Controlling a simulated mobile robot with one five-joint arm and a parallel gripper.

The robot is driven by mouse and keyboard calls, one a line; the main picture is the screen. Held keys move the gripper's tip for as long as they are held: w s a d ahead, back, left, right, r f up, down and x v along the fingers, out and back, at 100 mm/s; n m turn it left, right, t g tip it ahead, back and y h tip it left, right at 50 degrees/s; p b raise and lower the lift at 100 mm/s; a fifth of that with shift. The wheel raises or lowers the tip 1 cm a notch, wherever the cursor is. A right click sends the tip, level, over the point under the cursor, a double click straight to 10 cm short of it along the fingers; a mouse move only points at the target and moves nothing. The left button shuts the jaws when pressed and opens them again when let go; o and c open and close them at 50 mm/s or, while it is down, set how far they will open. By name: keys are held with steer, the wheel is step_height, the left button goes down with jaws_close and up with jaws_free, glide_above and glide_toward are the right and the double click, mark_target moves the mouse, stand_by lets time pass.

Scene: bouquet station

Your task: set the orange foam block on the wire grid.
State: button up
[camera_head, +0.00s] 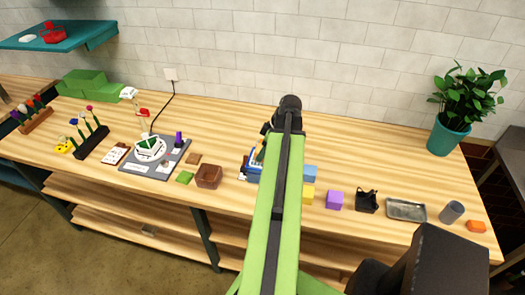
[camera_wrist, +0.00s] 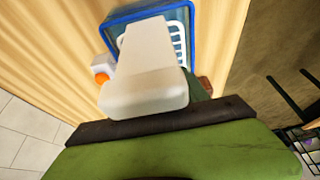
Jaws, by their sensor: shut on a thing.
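An orange block (camera_head: 476,226) lies at the far right end of the table, past a grey cylinder. My gripper (camera_head: 290,105) is over the middle back of the table, far left of that block, and its tips are hidden behind my arm. In the wrist view a pale, blunt piece (camera_wrist: 147,70) fills the middle. A small orange patch (camera_wrist: 101,78) shows at its left edge, beside a whitish block. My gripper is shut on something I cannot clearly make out. A blue-rimmed tray (camera_wrist: 119,16) with a white grid (camera_wrist: 179,42) shows behind the pale piece.
Blue (camera_head: 309,172), yellow (camera_head: 307,194) and purple (camera_head: 335,200) blocks lie right of my arm. Further right are a black holder (camera_head: 367,201) and a metal tray (camera_head: 406,210). A brown box (camera_head: 208,177) stands left. A potted plant (camera_head: 447,135) stands at the back right.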

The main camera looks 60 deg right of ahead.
steer(key=shift+f, duration=0.1)
stand_by(0.3)
steer(key=o, duration=1.5)
steer(key=shift+o, duration=0.2)
steer(key=o, duration=0.4)
step_height(320, 180, up, 7)
steer(key=p, duration=0.7)
